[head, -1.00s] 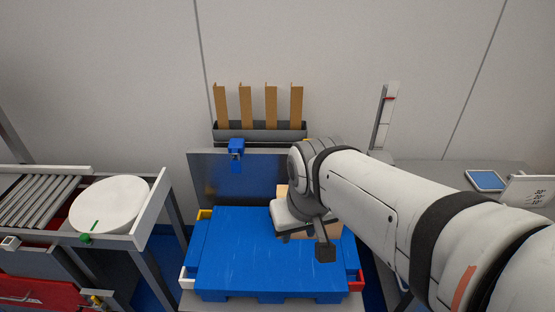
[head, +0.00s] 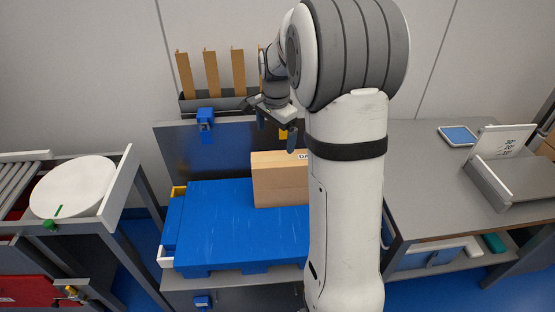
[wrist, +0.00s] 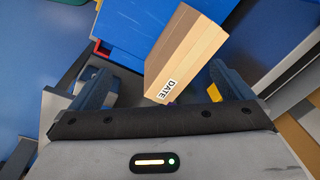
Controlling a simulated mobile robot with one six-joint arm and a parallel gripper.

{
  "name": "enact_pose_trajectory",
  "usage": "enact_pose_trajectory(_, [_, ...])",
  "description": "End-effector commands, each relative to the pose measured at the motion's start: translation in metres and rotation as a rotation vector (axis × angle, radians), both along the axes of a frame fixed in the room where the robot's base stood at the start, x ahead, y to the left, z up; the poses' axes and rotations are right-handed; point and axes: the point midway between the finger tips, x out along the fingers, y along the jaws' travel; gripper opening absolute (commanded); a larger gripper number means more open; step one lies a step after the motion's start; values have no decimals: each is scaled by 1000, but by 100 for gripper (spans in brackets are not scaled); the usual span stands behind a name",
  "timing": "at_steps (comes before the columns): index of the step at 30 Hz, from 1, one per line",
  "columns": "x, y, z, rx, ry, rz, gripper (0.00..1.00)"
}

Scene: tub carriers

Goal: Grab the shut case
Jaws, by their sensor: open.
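The case looks like a closed tan cardboard box (head: 280,180) with a lighter strip along it and a label at its edge. It stands on the right part of the blue platform (head: 225,222), its right end hidden behind my arm in the head view. In the wrist view the box (wrist: 186,55) shows its "DATE" label and appears between the fingers. My gripper (head: 276,129) is open and empty, above and behind the box in the head view, apart from it. Its two fingers also show in the wrist view (wrist: 160,70).
A dark upright panel (head: 225,155) with a blue clip (head: 205,120) stands behind the platform. Above it a rack (head: 215,103) holds brown strips. A roller table with a white disc (head: 72,187) is at left. A grey bench (head: 430,180) is at right.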

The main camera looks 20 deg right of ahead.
Motion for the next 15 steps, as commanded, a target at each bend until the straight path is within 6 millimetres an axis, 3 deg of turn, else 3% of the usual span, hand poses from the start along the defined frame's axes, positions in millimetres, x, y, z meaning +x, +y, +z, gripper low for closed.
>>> enact_pose_trajectory(1, [16,-12,-23,8,15,-81,100])
enact_pose_trajectory(6, [58,-47,-78,29,46,-347,100])
enact_pose_trajectory(12, [85,-76,-126,41,69,-561,100])
enact_pose_trajectory(15, [91,-83,-138,43,75,-614,100])
